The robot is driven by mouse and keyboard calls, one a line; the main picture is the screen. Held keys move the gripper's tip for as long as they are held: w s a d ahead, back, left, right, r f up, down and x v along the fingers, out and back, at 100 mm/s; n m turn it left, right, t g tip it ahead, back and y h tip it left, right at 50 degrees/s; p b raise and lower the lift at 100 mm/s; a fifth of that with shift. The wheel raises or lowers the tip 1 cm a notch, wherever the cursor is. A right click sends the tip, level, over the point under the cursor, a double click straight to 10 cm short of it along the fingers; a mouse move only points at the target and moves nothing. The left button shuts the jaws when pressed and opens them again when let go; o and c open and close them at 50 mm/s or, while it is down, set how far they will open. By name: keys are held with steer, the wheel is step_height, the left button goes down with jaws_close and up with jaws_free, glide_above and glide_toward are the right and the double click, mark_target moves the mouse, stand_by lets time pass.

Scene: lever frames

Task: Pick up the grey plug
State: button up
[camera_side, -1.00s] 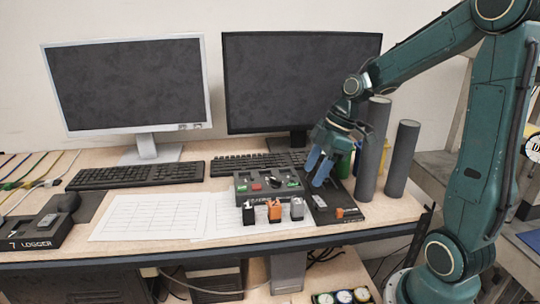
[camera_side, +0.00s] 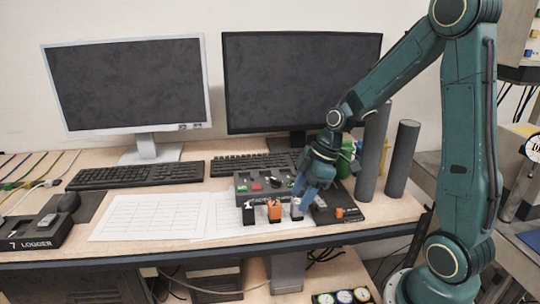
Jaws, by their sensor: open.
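The grey plug (camera_side: 296,215) stands at the right end of a short row at the front of the desk, next to an orange plug (camera_side: 274,212) and a black plug (camera_side: 249,215). My gripper (camera_side: 300,205) is open, with its blue fingers pointing down at the grey plug. The fingers cover much of the plug. I cannot tell whether they touch it or stand around it.
A black tray (camera_side: 350,218) with a small orange piece lies to the right. Two tall grey cylinders (camera_side: 402,160) stand behind it. Paper sheets (camera_side: 140,217) lie flat to the left.

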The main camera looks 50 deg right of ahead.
mark_target(295, 214)
steer(key=shift+x, duration=1.35)
steer(key=c, duration=1.1)
